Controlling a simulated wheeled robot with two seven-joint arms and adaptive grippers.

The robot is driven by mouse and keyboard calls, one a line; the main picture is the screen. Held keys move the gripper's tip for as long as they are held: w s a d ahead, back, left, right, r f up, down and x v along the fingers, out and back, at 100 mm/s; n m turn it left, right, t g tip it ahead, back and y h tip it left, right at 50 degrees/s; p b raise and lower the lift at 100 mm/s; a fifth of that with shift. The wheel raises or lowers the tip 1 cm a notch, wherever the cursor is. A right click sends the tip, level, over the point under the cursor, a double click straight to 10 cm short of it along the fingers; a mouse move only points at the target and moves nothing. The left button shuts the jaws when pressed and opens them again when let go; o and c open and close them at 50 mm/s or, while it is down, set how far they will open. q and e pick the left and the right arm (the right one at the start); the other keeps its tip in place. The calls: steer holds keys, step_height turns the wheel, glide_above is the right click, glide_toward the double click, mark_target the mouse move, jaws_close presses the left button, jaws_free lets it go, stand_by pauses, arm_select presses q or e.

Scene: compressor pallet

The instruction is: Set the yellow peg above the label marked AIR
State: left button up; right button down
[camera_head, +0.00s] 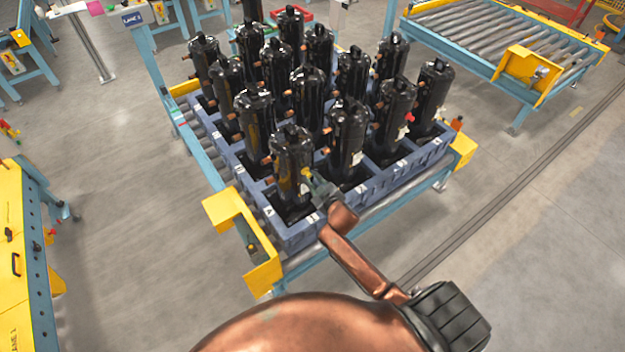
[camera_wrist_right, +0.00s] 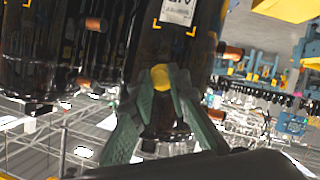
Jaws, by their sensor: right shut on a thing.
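The yellow peg (camera_head: 306,173) is at the side of the nearest black compressor (camera_head: 291,155), between the fingertips of my right gripper (camera_head: 313,184). In the right wrist view, the peg's round yellow end (camera_wrist_right: 160,77) shows between the two green-grey fingers, against the black body. I cannot tell whether it is seated in a hole. A white label (camera_wrist_right: 178,11) is on the compressor at the top edge of that view, which looks upside down; its print is cut off and not clearly readable. My left gripper is not in view.
Several black compressors with copper stubs stand in the blue pallet (camera_head: 290,238) on a roller conveyor with yellow end plates (camera_head: 262,268). A red peg (camera_head: 409,117) shows on another compressor. A yellow bench (camera_head: 12,250) is at left. Open floor lies around the conveyor.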

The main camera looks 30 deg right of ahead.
steer(key=c, duration=1.8)
jaws_free()
steer(key=shift+o, duration=0.2)
steer(key=v, duration=1.2)
